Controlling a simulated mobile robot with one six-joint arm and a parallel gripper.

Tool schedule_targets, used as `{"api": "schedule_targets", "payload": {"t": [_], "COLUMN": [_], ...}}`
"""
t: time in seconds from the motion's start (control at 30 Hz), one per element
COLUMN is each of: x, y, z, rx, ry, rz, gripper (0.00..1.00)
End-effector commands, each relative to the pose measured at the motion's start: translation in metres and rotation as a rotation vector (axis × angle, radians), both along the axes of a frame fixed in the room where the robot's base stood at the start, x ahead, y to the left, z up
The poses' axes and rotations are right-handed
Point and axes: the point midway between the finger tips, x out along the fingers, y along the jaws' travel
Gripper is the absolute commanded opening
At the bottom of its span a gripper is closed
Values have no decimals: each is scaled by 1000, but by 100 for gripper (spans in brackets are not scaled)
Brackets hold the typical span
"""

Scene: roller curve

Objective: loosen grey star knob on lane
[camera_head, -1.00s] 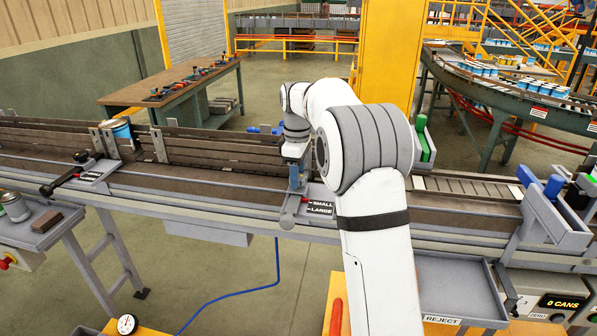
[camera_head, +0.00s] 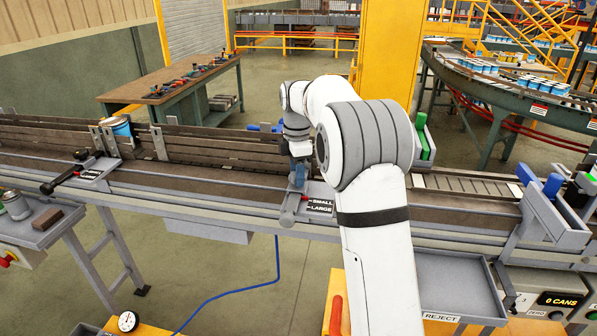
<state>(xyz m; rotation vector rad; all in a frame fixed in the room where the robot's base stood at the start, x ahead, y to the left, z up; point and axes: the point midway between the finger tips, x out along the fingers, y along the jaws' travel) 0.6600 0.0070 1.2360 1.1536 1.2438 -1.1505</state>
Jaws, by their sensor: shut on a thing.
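My gripper (camera_head: 298,181), with blue fingers, points down at the front rail of the lane (camera_head: 235,195), just left of the SMALL/LARGE label plate (camera_head: 319,206). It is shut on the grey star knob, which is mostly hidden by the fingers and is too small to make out. A grey slotted bracket (camera_head: 288,217) slopes down toward the front below the fingers. My white arm reaches over the lane from the front.
A can (camera_head: 121,127) stands in the lane at the left, near a black-handled lever (camera_head: 62,180). A workbench (camera_head: 175,92) stands behind the lane.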

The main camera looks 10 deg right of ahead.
Motion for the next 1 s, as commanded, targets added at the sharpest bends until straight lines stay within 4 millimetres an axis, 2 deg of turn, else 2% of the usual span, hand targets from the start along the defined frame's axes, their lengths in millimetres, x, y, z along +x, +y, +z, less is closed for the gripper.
{"api": "schedule_targets", "payload": {"t": [0.03, 0.33, 0.37, 0.6, 0.87, 1.0], "x": [-3, -3, -3, -2, -1, 0], "y": [1, 1, 1, 1, 1, 1], "z": [-6, -6, -6, -3, -1, 13], "rx": [2, 2, 2, 1, 1, 0], "ry": [16, 17, 17, 9, 4, 1], "rz": [3, 3, 3, 2, 2, 2], "gripper": [19, 19, 43, 63, 64, 64]}}
